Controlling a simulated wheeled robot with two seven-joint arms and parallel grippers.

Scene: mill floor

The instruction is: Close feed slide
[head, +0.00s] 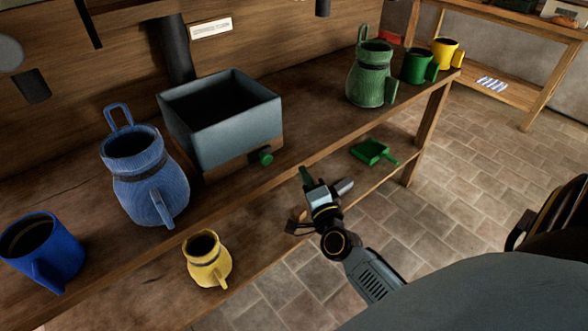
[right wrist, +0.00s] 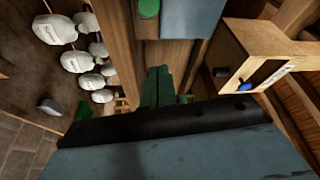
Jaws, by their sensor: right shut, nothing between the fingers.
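A grey-blue open hopper box (head: 222,118) stands on the wooden bench with a wooden part under its front. A green round knob (head: 265,157) sticks out there, and I take it as the feed slide's handle. In the right wrist view the knob (right wrist: 148,8) is at the top edge, beside the hopper's wall (right wrist: 192,18). My right gripper (head: 305,174) is just off the bench's front edge, right of the knob and apart from it. Its green fingers (right wrist: 160,84) are shut and empty. How far the slide stands out cannot be told. My left gripper is out of view.
A blue jug (head: 148,185) and blue mug (head: 42,250) stand left of the hopper. A green jug (head: 371,78), green mug (head: 417,66) and yellow mug (head: 447,53) stand right. Below are a yellow jug (head: 206,262) and a green scoop (head: 371,151). The bench between hopper and green jug is clear.

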